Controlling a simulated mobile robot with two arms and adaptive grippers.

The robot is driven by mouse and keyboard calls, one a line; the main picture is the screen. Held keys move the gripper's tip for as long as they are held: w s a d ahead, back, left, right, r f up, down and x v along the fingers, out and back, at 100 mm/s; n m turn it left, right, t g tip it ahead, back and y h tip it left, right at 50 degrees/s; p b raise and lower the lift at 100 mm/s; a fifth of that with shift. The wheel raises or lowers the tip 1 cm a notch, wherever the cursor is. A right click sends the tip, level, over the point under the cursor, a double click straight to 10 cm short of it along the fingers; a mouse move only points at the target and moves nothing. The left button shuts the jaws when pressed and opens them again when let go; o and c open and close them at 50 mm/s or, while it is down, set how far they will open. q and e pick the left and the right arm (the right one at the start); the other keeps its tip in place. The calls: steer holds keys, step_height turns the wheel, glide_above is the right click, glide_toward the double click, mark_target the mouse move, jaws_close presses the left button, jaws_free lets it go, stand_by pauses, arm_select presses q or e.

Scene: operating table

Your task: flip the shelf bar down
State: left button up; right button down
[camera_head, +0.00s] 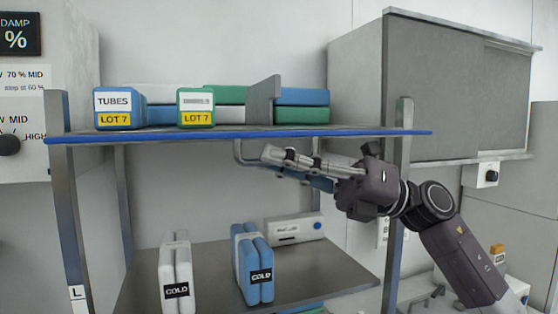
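The upper shelf (230,133) has a blue front edge. A thin grey bent bar (237,151) hangs just below this edge, left of my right gripper. It drops a short way and turns right toward the fingers; the rest of it is hidden behind them. My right gripper (275,162) comes in from the right under the shelf, its fingers pointing left. The fingertips overlap the bar's lower run in the picture. I cannot tell whether they touch or grip it. My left gripper is not in view.
Boxes labelled TUBES (119,108) and LOT 7 (196,107) stand on the upper shelf beside a grey divider (263,101). White packs (175,272) and blue packs (252,264) marked COLD stand on the lower shelf (215,290). A right post (397,165) stands close to my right arm.

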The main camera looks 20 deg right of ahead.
stand_by(0.3)
steer(key=shift+w+f+n+g+y+b, duration=0.15)
steer(key=shift+f+n+g+y+b, duration=0.25)
steer(key=shift+n+b, duration=0.6)
steer(key=shift+w+a+f+n+g+b, duration=0.1)
steer(key=shift+w+f+n+g+b, duration=0.2)
steer(key=shift+w+n+g, duration=1.6)
steer(key=shift+s+d+f+n+g+b, duration=0.1)
steer(key=shift+s+f+n+g+b, duration=0.5)
steer(key=shift+n, duration=2.75)
steer(key=shift+w+a+r+n+g+b, duration=0.15)
steer(key=shift+w+n+g, duration=1.2)
steer(key=shift+n, duration=1.3)
steer(key=shift+s+g, duration=0.25)
steer(key=c, duration=2.3)
jaws_free()
